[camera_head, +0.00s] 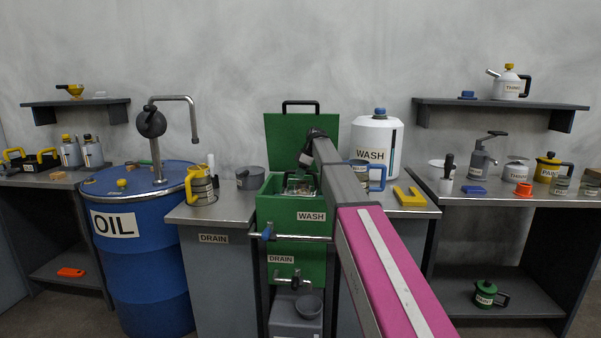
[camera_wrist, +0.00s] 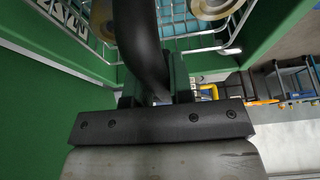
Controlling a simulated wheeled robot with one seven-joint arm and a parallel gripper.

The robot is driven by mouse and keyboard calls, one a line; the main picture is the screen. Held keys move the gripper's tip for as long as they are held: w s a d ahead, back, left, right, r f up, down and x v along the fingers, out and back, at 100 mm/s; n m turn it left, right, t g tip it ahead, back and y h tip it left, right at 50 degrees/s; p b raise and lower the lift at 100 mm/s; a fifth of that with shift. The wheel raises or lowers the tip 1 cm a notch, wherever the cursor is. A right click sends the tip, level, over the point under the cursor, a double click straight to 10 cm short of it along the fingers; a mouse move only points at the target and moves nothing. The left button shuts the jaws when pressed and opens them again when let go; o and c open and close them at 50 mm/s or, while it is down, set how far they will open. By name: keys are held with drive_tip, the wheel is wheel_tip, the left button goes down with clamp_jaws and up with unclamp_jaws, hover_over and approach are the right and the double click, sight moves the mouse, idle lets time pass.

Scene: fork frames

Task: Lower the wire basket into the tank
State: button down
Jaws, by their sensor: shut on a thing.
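The green tank (camera_head: 275,208) marked WASH stands in the middle with its lid (camera_head: 285,139) raised behind it. The wire basket (camera_head: 299,188) is at the tank's mouth, between its walls, partly hidden by my arm. The wrist view shows the basket's wires (camera_wrist: 180,22) with round metal parts (camera_wrist: 208,8) in it and green walls around. My gripper (camera_head: 305,160) is above the tank. In the wrist view its fingers (camera_wrist: 156,86) are shut on the basket's dark curved handle (camera_wrist: 145,45). How deep the basket sits is hard to tell.
A white WASH container (camera_head: 376,150) and a yellow bracket (camera_head: 409,195) are right of the tank. A grey pot (camera_head: 250,178) and a yellow-handled can (camera_head: 200,185) stand left of it. A blue OIL drum (camera_head: 146,250) is farther left. A valve handle (camera_head: 267,232) sticks out in front.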

drive_tip(key=shift+f, duration=3.95)
idle(1.2)
drive_tip(key=c, duration=0.9)
unclamp_jaws()
drive_tip(key=shift+c, duration=0.2)
drive_tip(key=shift+r, duration=0.1)
